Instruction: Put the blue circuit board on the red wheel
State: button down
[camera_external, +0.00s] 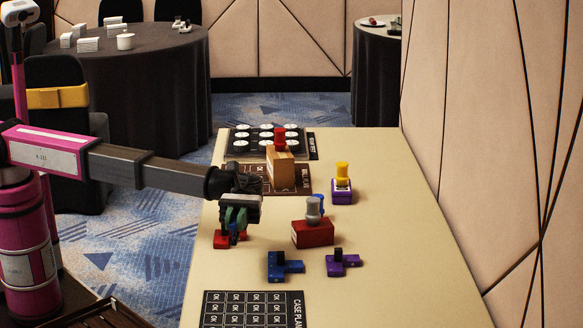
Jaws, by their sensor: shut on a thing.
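My gripper (235,222) is over the left part of the table, pointing down, with its jaws closed around a small piece that they mostly hide. A low red piece (221,240) with a bit of blue shows right at and below the jaws. I cannot tell whether it rests on the table. A blue T-shaped piece (283,266) lies to the right and nearer. Another small blue thing (320,203) is partly hidden behind a red block (313,233) that has a grey knob on top. I cannot make out a circuit board or a round red wheel.
A purple piece (342,264) lies right of the blue one. A purple block with a yellow knob (342,184) stands farther back. A wooden block with a red knob (281,168) stands near a rack of white discs (267,138). A black printed mat (252,309) lies in front.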

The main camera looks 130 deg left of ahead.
jog(key=shift+s+a+r, duration=0.2)
jog(key=shift+s+a, duration=0.15)
jog(key=s+a+r+n+t+y, duration=0.1)
jog(key=s+a, duration=0.7)
jog(key=s, duration=0.3)
jog(key=s+a+r, duration=0.1)
jog(key=s+a, duration=0.7)
jog(key=s, duration=0.4)
jog(key=s+a+r+n+t+y, duration=0.1)
jog(key=s+a, duration=0.7)
jog(key=s, duration=0.3)
jog(key=w+d+f, duration=0.1)
jog(key=w+f, duration=0.1)
jog(key=w, duration=0.1)
jog(key=w+d+f, duration=0.2)
jog(key=w, duration=0.1)
jog(key=w+d+f, duration=0.1)
jog(key=w+f, duration=0.1)
jog(key=w, duration=0.2)
jog(key=shift+d+f, duration=0.35)
jog(key=shift+f, duration=2.05)
jog(key=shift+f, duration=0.15)
jog(key=c, duration=1.1)
grip_release()
